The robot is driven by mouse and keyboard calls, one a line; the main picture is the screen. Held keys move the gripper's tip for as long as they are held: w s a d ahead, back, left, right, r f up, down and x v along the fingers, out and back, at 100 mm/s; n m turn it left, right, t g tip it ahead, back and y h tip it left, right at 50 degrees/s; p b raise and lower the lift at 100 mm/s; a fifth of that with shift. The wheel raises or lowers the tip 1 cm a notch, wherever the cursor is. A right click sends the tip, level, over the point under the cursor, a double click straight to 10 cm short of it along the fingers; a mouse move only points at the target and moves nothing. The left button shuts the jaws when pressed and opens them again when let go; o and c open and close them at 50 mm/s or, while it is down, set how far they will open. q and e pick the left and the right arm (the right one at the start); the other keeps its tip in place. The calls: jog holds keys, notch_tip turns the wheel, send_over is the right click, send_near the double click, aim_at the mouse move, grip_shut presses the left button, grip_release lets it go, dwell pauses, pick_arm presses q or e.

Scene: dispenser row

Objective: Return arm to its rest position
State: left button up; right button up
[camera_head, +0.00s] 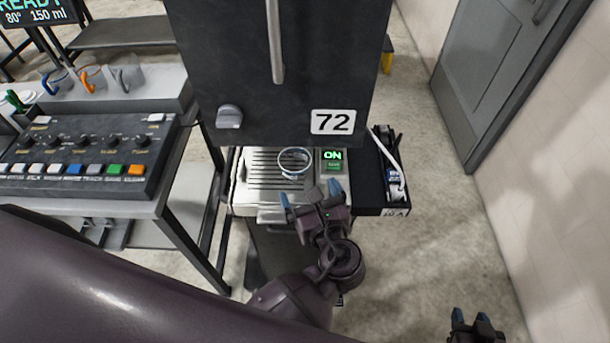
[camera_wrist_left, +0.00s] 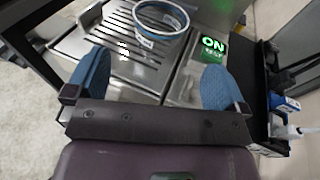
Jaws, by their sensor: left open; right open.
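My left gripper (camera_head: 311,198) is open, with its blue fingertips spread and nothing between them. It is just in front of the dispenser's metal drip tray (camera_head: 262,173). In the left wrist view my left gripper (camera_wrist_left: 162,85) points toward a round, blue-rimmed clear cup (camera_wrist_left: 158,22) standing on the grate. The cup also shows in the head view (camera_head: 295,162), beyond the fingertips and apart from them. My right gripper (camera_head: 473,318) is at the bottom right edge of the head view, partly cut off, open and empty.
The dark dispenser (camera_head: 270,80) marked 72 has a knob and a lit green ON button (camera_head: 333,156). A black side bin (camera_head: 375,190) holds small items. A control panel (camera_head: 85,155) with coloured buttons and several mugs stand on the left. Floor is free at the right, before a wall and grey door.

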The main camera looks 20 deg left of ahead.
pick_arm(q)
jog(key=shift+s+d, duration=0.15)
jog(key=shift+s, duration=0.05)
jog(key=s+a+f+n+g, duration=0.1)
jog(key=a+n, duration=0.1)
jog(key=s+a+f+n+g, duration=0.1)
jog(key=a+n, duration=0.1)
jog(key=s+a+f+n+g, duration=0.1)
jog(key=a+n, duration=0.2)
jog(key=shift+f+g+h, duration=0.1)
jog(key=shift+g+h, duration=0.2)
jog(key=shift+h, duration=0.1)
jog(key=s+a+r+n+g+h, duration=0.1)
jog(key=s+a+n+g+h, duration=0.3)
jog(key=s+n, duration=0.5)
jog(key=s+a+n+g+h, duration=0.2)
jog(key=s+a+n+h, duration=0.35)
jog(key=n, duration=0.75)
jog(key=w+f+t+b, duration=0.1)
jog(key=w+f+t, duration=0.2)
jog(key=f, duration=0.3)
jog(key=w+a+f+m+t, duration=0.1)
jog(key=w+f+t, duration=0.3)
jog(key=f+t, duration=0.1)
jog(key=shift+a+f+y+b, duration=0.15)
jog(key=shift+f+y+b, duration=0.25)
jog(key=shift+f, duration=0.2)
